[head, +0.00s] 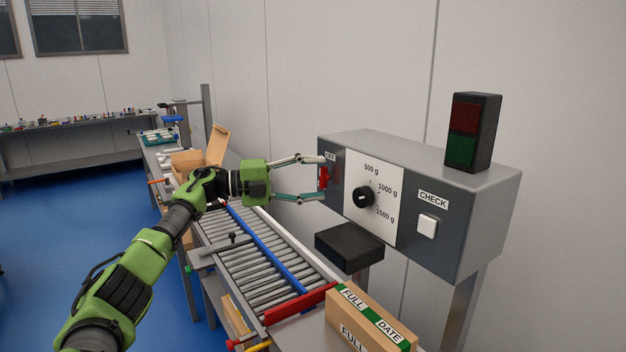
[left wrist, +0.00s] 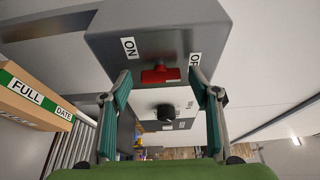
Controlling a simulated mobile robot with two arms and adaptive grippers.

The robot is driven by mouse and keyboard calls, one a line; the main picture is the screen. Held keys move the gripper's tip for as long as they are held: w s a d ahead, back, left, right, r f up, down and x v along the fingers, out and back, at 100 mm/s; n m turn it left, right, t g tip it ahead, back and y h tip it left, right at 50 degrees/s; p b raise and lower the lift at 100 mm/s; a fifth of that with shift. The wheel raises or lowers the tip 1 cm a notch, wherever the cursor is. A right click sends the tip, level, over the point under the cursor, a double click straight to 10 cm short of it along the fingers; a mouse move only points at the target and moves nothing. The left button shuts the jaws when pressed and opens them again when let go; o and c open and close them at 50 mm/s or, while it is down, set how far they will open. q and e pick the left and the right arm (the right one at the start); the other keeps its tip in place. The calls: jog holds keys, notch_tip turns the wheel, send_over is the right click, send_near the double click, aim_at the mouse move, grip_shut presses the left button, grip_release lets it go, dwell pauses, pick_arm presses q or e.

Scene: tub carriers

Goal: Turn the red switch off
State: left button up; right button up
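The red switch (head: 323,178) sits at the left end of the grey control box (head: 480,200), below a label at the box's upper left corner. In the left wrist view the red switch (left wrist: 160,75) lies between an ON label (left wrist: 129,48) on the left and a partly hidden OFF label (left wrist: 195,61) on the right. My left gripper (head: 321,177) is open, with one finger above the switch and one below it. In the left wrist view a gap shows between the switch and each finger; contact cannot be told. My right gripper is not in view.
The box also carries a black dial (head: 364,196), a white CHECK button (head: 427,226) and a red-green lamp (head: 473,131). A black platform (head: 349,247) stands below it. A roller conveyor (head: 262,255) and a FULL DATE carton (head: 371,318) lie under and in front.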

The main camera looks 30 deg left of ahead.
pick_arm(q)
jog(key=v, duration=1.2)
jog(key=shift+r, duration=0.1)
